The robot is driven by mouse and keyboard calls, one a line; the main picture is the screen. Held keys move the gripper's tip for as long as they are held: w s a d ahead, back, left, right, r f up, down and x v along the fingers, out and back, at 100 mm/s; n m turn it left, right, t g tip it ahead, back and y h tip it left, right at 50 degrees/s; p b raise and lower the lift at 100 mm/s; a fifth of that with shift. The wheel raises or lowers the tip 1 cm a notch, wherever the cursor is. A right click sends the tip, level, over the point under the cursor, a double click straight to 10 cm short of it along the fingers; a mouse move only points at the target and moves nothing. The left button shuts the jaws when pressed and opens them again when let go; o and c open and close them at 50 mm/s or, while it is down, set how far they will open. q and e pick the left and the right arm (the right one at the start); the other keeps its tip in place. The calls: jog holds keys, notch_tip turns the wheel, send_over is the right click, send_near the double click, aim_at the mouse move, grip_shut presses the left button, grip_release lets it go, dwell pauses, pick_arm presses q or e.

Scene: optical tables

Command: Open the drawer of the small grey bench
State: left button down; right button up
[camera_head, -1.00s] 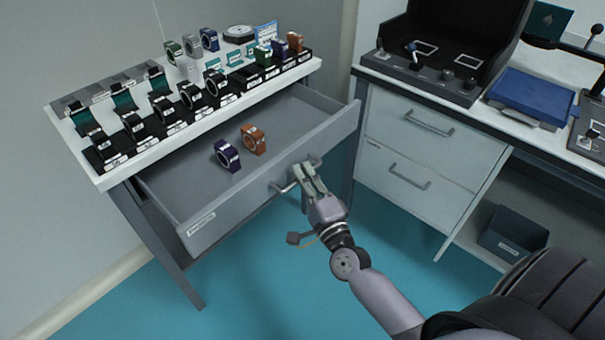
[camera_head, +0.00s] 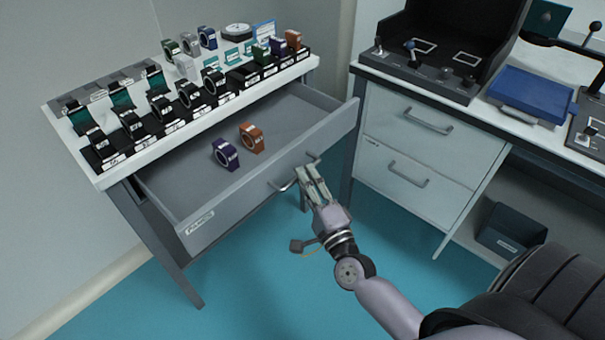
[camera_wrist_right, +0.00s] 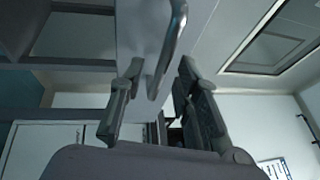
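The small grey bench (camera_head: 158,247) stands at the left of the head view. Its drawer (camera_head: 235,208) is pulled well out, showing its interior. A purple ring-shaped item (camera_head: 226,155) and an orange one (camera_head: 252,138) stand inside. My right gripper (camera_head: 309,173) is at the bar handle (camera_head: 283,187) on the drawer front. In the right wrist view, the gripper's fingers (camera_wrist_right: 156,80) are apart, and the handle (camera_wrist_right: 172,45) lies ahead between them, seemingly free of both. My left gripper is not in view.
Black stands with several ring-shaped items (camera_head: 160,108) fill the bench top. To the right, a white cabinet (camera_head: 395,150) with two closed drawers stands close to the open drawer. A black seat (camera_head: 520,300) is at the lower right.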

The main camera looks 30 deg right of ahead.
jog(key=s+f, duration=0.1)
jog(key=s, duration=0.8)
jog(key=shift+s+a+f, duration=0.25)
jog(key=shift+a+f, duration=0.05)
jog(key=shift+f, duration=0.05)
jog(key=shift+f, duration=0.1)
